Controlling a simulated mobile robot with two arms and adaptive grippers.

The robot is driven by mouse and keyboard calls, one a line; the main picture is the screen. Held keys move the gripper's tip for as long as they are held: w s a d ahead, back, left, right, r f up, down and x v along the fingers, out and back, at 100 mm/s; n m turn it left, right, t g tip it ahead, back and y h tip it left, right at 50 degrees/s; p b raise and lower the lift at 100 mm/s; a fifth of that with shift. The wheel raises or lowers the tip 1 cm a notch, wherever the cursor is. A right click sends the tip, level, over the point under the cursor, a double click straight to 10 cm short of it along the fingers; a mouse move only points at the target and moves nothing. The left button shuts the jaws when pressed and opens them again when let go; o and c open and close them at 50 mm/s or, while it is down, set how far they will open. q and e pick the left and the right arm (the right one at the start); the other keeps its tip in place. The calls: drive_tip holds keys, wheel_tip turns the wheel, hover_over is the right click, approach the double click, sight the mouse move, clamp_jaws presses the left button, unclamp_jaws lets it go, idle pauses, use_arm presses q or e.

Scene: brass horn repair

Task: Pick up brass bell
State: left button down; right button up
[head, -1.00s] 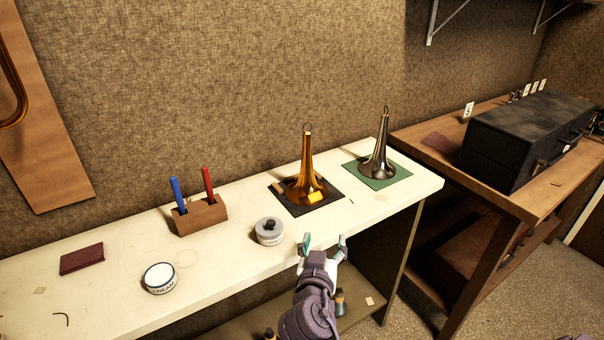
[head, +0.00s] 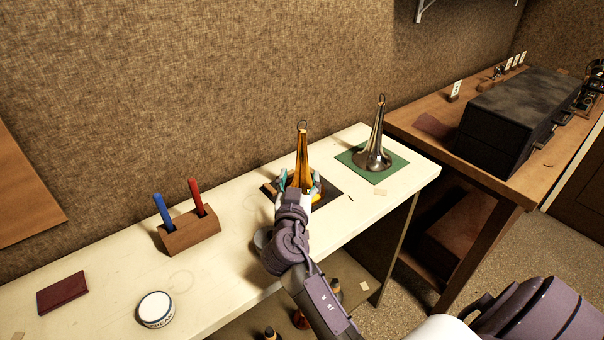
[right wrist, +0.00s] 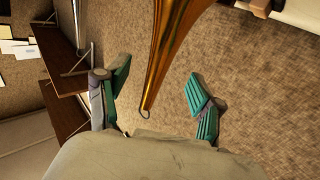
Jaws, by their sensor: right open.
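The brass bell (head: 302,150) stands upright, flared end down, on a dark mat (head: 330,190) on the white bench. A small ring tops its narrow end. My right gripper (head: 301,182) is open at the bell's lower part in the head view, its fingers showing on either side and hiding much of the flare. In the right wrist view the brass bell (right wrist: 178,45) runs between the two spread green fingers of the gripper (right wrist: 160,98), with gaps on both sides. I cannot tell whether a finger touches it. My left gripper is not in view.
A silver bell (head: 374,150) stands on a green mat (head: 352,160) to the right. A wooden holder (head: 190,233) with a blue and a red tool, a cream tin (head: 156,309) and a maroon book (head: 63,293) are to the left.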

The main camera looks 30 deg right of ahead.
sight(301, 166)
drive_tip(key=shift+w+d, duration=0.25)
drive_tip(key=shift+w, duration=0.15)
drive_tip(key=shift+w+d, duration=0.15)
drive_tip(key=shift+w, duration=0.05)
drive_tip(key=p+x, duration=0.1)
drive_tip(key=x, duration=0.3)
drive_tip(key=shift+w+d+p, duration=0.2)
drive_tip(key=shift+d+p, duration=0.05)
drive_tip(key=shift+p, duration=0.05)
drive_tip(key=shift+w+d, duration=0.15)
drive_tip(key=shift+w, duration=0.05)
drive_tip(key=shift+c, duration=1.8)
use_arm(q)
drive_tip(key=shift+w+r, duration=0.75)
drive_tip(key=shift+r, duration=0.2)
use_arm(e)
clamp_jaws()
